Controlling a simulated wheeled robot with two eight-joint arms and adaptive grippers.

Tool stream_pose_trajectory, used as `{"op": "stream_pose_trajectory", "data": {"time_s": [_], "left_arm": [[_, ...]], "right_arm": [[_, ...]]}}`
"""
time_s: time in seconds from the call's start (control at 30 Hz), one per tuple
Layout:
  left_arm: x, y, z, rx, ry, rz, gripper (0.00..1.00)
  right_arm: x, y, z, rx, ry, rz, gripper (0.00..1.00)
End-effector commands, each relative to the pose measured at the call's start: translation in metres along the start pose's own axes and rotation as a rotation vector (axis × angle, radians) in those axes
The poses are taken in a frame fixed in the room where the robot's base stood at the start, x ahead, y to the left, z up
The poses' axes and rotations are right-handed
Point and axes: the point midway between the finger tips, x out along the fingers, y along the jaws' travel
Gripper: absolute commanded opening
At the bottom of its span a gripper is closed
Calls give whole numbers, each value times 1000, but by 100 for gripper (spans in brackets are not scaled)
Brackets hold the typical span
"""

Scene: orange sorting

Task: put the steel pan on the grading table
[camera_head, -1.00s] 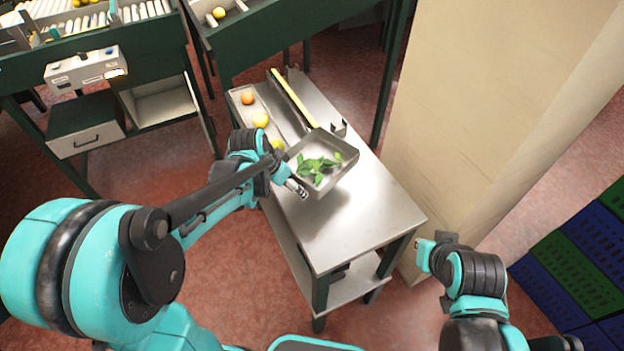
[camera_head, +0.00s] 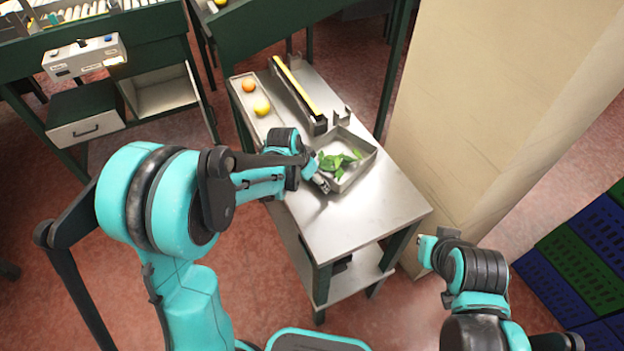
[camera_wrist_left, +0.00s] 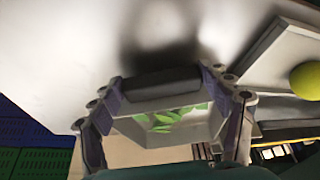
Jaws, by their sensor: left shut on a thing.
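The steel pan (camera_head: 363,164) is a shallow square pan with green leaves (camera_head: 336,161) in it. My left gripper (camera_head: 320,182) is shut on the pan at its near left side. The pan is over the middle of a steel-topped table (camera_head: 365,221); I cannot tell whether it touches the top. In the left wrist view the pan (camera_wrist_left: 150,134) shows between the fingers, with a dark shadow on the steel top above it. My right gripper (camera_head: 428,252) is at the lower right, away from the table, and its fingers cannot be made out.
A tray (camera_head: 243,102) with an orange (camera_head: 249,85) and a yellow fruit (camera_head: 262,106) lies at the table's left back. A long holder with a yellow strip (camera_head: 297,90) lies behind the pan. A beige panel (camera_head: 480,120) stands to the right. The table's front is clear.

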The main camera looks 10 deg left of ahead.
Motion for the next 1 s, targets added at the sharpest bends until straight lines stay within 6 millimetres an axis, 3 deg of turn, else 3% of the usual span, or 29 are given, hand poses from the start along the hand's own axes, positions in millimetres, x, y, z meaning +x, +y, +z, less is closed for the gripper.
{"op": "stream_pose_trajectory", "data": {"time_s": [0.1,0.13,0.2,0.63,0.77,1.0], "left_arm": [[3,0,1,0,1,0,31],[3,0,1,0,0,0,82],[2,0,1,0,0,0,98],[-4,0,-1,0,0,0,98],[-26,0,-1,-1,0,0,98],[-80,0,-1,-1,0,0,98]], "right_arm": [[3,0,2,0,0,0,0],[2,0,2,0,0,0,0],[2,0,1,0,0,0,0],[-2,0,-1,0,0,0,0],[-8,0,-6,0,0,0,0],[-22,0,-16,0,0,0,0]]}}
